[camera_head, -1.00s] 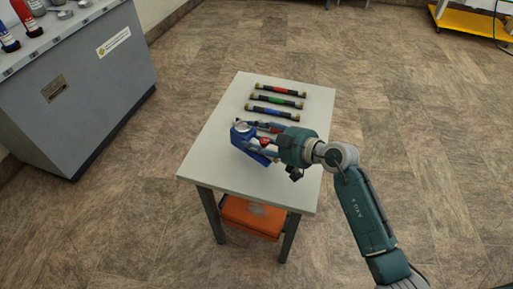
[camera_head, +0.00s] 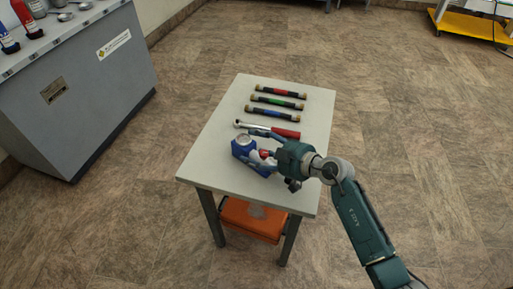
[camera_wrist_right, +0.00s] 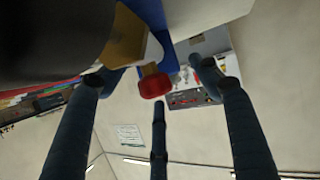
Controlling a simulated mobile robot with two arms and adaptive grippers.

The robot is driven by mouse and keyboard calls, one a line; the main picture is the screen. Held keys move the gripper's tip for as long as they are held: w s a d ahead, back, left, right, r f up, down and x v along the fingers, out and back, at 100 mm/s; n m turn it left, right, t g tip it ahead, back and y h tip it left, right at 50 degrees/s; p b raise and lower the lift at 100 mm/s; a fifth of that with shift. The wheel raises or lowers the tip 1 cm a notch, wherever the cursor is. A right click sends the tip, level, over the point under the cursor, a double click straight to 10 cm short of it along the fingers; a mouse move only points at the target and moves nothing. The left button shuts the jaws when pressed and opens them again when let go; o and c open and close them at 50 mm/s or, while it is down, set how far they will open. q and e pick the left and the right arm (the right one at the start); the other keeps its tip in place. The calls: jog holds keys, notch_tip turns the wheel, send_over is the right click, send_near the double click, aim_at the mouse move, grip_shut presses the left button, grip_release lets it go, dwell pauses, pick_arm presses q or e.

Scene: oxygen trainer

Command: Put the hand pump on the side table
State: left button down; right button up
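The blue hand pump (camera_head: 240,150), with a round gauge on top and a red knob, stands on the left front part of the pale side table (camera_head: 215,174). My right gripper (camera_head: 259,146) reaches in from the right, low over the table, with its fingers spread beside the pump's right side. In the right wrist view the fingers (camera_wrist_right: 160,100) are apart, and the pump's red knob (camera_wrist_right: 154,86) shows between them. Part of the blue body (camera_wrist_right: 150,12) shows at the top. Whether any finger still touches the pump is hard to tell. My left gripper is not in view.
A red-handled ratchet wrench (camera_head: 283,132) lies just behind the gripper. Behind it lie several dark bars with blue (camera_head: 271,112), green (camera_head: 277,101) and red (camera_head: 280,91) bands. An orange case (camera_head: 250,220) sits on the lower shelf. A grey cabinet (camera_head: 85,85) stands at left.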

jog(key=shift+r, duration=0.1)
jog(key=p+v, duration=0.1)
jog(key=v, duration=1.1)
jog(key=shift+r, duration=0.1)
